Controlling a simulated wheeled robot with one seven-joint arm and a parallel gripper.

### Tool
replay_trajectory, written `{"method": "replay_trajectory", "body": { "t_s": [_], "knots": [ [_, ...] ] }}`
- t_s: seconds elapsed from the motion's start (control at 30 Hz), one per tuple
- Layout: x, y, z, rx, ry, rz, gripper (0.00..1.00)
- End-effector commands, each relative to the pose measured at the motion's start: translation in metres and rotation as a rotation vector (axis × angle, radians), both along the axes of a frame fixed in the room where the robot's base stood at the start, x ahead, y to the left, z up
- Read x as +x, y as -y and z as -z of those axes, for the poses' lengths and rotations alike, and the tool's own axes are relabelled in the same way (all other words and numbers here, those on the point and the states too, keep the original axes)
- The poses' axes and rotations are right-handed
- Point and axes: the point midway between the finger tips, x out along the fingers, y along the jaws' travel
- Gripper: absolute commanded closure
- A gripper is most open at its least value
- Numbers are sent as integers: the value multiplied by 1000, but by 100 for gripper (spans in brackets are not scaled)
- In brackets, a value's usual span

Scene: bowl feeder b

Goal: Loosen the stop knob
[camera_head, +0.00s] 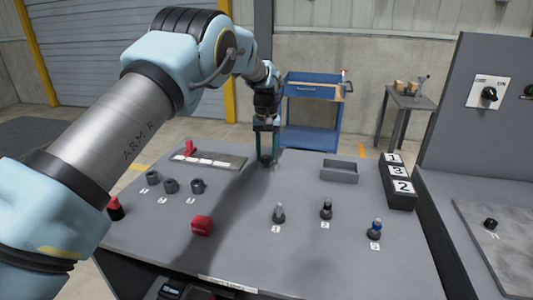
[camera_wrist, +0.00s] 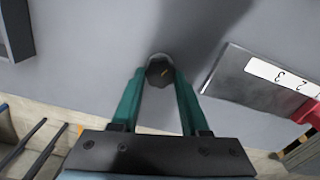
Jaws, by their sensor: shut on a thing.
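A dark round knob with a small orange mark (camera_wrist: 160,72) stands on the grey table, just beside the metal plate, and I take it to be the stop knob. In the head view the knob (camera_head: 266,161) shows below the fingertips. My gripper (camera_wrist: 161,75) points down over it with its two green fingers on either side, shut on the knob. The gripper also shows in the head view (camera_head: 266,154). The metal plate (camera_wrist: 222,82) carries a numbered white strip and a red block (camera_wrist: 300,106). The underside of the knob is hidden.
Several grey cylinders (camera_head: 171,185) and a red block (camera_head: 202,225) are on the left of the table. Upright fittings (camera_head: 279,213) stand at the front right. A grey tray (camera_head: 339,171) and numbered bins (camera_head: 398,182) lie to the right.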

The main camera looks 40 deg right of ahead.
Motion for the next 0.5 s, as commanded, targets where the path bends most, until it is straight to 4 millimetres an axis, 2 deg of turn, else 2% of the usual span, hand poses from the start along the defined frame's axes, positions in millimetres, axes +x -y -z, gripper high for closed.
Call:
{"method": "replay_trajectory", "body": {
  "t_s": [0.33, 0.37, 0.5],
  "knots": [
    [-1, -1, 2, 6, -3, -2, 100],
    [-1, -1, 2, 6, -3, -2, 53],
    [0, -1, 2, 4, -1, -1, 37]
  ]
}}
